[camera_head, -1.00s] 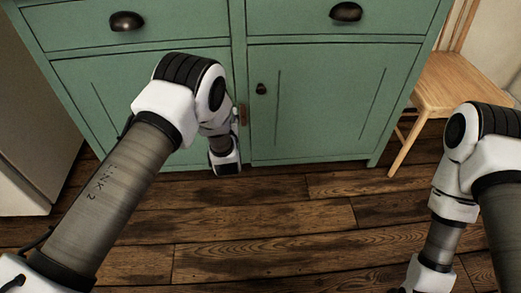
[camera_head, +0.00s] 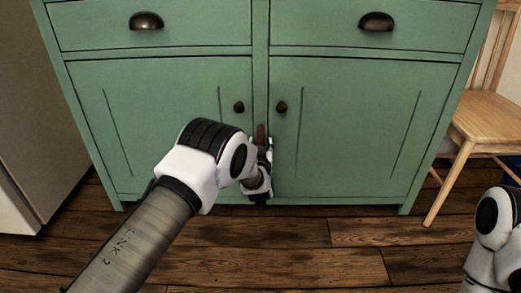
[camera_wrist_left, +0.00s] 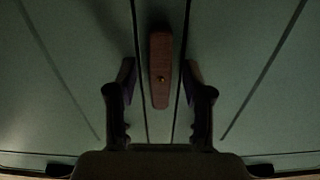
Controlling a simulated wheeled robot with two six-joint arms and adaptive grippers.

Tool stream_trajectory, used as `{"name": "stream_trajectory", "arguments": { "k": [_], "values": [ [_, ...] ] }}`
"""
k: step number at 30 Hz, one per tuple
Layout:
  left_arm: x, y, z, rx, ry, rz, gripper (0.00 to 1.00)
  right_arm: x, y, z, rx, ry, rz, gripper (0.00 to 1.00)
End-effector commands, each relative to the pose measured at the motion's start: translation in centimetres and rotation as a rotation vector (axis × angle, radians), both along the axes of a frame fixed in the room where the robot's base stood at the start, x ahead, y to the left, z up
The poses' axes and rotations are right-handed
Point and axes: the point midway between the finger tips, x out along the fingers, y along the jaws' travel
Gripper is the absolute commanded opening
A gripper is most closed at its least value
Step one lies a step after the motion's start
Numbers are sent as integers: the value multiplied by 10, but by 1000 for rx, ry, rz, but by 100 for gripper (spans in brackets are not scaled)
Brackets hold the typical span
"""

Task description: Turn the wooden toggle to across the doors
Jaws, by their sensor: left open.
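The wooden toggle (camera_head: 261,134) is a small reddish-brown bar on the narrow post between the two green doors. It stands upright, along the post, and my left arm hides its lower part in the head view. In the left wrist view the toggle (camera_wrist_left: 160,72) is upright, with a small brass screw near its middle. My left gripper (camera_wrist_left: 160,82) is open, with one finger on each side of the toggle's lower half and a gap on both sides. The left door (camera_head: 160,115) and the right door (camera_head: 350,120) are closed. My right gripper is out of view.
Each door has a dark knob, the left one (camera_head: 239,107) and the right one (camera_head: 282,106), just above the toggle. Drawers with dark cup pulls (camera_head: 146,21) are above. A wooden chair (camera_head: 485,115) stands at the right. The wooden floor (camera_head: 300,240) in front is clear.

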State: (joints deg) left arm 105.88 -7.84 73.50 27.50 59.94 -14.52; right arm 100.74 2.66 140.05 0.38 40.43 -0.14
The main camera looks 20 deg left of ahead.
Motion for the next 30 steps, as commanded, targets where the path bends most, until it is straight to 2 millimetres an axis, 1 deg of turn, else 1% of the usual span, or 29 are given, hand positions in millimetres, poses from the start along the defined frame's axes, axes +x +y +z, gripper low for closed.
{"name": "stream_trajectory", "arguments": {
  "k": [5,8,9,10,22,30],
  "values": [
    [0,0,1,0,1,0,51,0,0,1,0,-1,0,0],
    [0,0,1,0,1,0,19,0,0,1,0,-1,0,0],
    [0,0,1,0,1,0,5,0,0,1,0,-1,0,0],
    [0,0,1,0,1,0,0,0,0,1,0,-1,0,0],
    [0,0,2,25,8,0,0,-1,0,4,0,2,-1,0],
    [0,1,4,148,43,0,0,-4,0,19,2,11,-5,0]
  ]
}}
